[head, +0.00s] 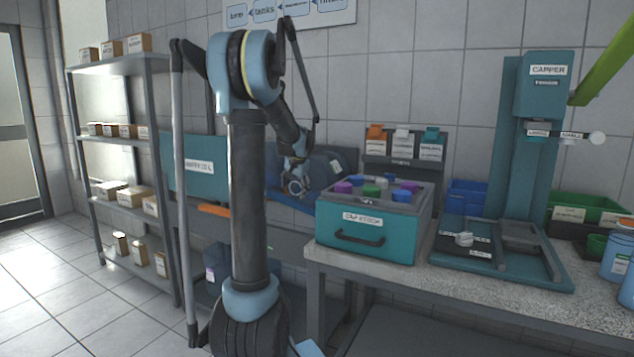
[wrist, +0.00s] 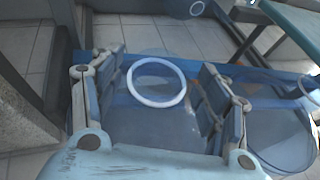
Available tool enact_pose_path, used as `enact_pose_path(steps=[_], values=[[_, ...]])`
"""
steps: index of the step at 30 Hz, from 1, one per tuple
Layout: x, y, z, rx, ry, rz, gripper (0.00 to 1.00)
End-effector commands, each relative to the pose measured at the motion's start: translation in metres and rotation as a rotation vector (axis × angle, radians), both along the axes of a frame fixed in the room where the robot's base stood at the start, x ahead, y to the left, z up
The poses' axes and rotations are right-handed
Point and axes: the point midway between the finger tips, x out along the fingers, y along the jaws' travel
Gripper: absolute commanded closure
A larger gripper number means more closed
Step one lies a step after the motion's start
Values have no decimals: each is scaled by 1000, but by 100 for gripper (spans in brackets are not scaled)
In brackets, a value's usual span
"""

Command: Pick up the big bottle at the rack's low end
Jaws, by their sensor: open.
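In the wrist view, a big translucent blue bottle with a pale ring at its mouth (wrist: 157,83) shows between the fingers of my gripper (wrist: 162,75). The fingers are open, one on each side of the ring. I cannot tell whether either finger touches the bottle. In the head view, my gripper (head: 296,186) points down in front of a dark blue rounded shape (head: 335,164) behind the bench's left end. My arm and the teal box hide much of that area, so the rack's slope is unclear.
Another translucent bottle (wrist: 280,135) is close by my right finger. The teal cap box (head: 365,237), with coloured caps on top, stands on the bench (head: 450,283). The teal capper (head: 535,150) is farther right. Grey shelves (head: 120,140) hold small boxes at left.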

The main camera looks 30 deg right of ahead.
Motion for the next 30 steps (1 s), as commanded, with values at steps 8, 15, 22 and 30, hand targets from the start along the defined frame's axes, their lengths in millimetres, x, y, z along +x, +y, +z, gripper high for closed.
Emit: enact_pose_path(steps=[8, 15, 22, 30], values=[[6, -2, -11, 0, 0, 0, 32], [6, -2, -11, 0, 0, 0, 57], [6, -2, -11, -1, 0, 0, 94], [6, -2, -8, -1, 0, 0, 94]])
